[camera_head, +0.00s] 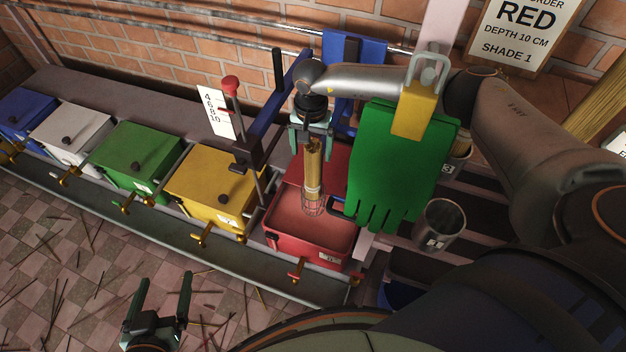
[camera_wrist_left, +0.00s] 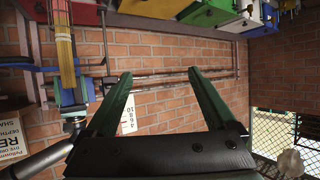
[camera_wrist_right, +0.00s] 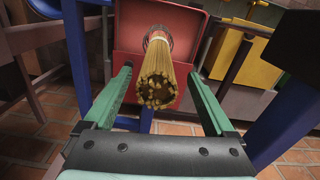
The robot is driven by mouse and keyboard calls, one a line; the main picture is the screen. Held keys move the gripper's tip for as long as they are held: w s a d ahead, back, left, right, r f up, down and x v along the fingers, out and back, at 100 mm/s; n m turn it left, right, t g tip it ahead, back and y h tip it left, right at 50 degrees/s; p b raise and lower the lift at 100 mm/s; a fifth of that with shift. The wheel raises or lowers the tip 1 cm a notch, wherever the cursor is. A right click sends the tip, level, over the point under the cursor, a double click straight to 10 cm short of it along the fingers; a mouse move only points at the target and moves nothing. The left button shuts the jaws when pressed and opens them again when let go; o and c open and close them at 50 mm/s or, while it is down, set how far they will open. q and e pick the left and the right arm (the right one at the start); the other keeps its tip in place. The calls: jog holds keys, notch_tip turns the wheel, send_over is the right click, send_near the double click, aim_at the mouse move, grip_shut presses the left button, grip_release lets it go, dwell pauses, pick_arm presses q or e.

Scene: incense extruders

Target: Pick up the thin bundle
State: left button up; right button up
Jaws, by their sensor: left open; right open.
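A bundle of thin tan sticks (camera_head: 313,160) stands upright in a wire holder (camera_head: 312,205) over the open red box (camera_head: 340,262). Its stick ends (camera_wrist_right: 157,85) face the camera in the right wrist view. I cannot tell whether it is the thin one. My right gripper (camera_head: 311,143) points down at the bundle's upper end. It is open, with a finger on each side of the sticks and small gaps showing in the right wrist view. My left gripper (camera_head: 158,295) is open and empty over the floor, in front of the trough. The bundle also shows in the left wrist view (camera_wrist_left: 66,68).
Yellow (camera_head: 215,180), green (camera_head: 140,150), white and blue lidded boxes stand to the left. A blue arm (camera_head: 270,110) with a red-knobbed post (camera_head: 231,88) is close left of my right gripper. A green glove (camera_head: 395,165) hangs close right, near a metal cup (camera_head: 440,222).

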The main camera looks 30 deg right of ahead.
aim_at(313, 164)
jog(key=shift+f, duration=0.9)
notch_tip(313, 164, down, 4)
jog(key=shift+s+d+r+b, duration=0.1)
jog(key=shift+d+b, duration=0.05)
jog(key=shift+b, duration=0.45)
jog(key=shift+f, duration=0.25)
pick_arm(q)
jog(key=w+r+m+t+h, duration=0.1)
jog(key=w+r+t, duration=0.2)
jog(key=r, duration=0.4)
jog(key=shift+r+t, duration=0.3)
jog(key=shift+r, duration=0.05)
pick_arm(e)
grip_shut()
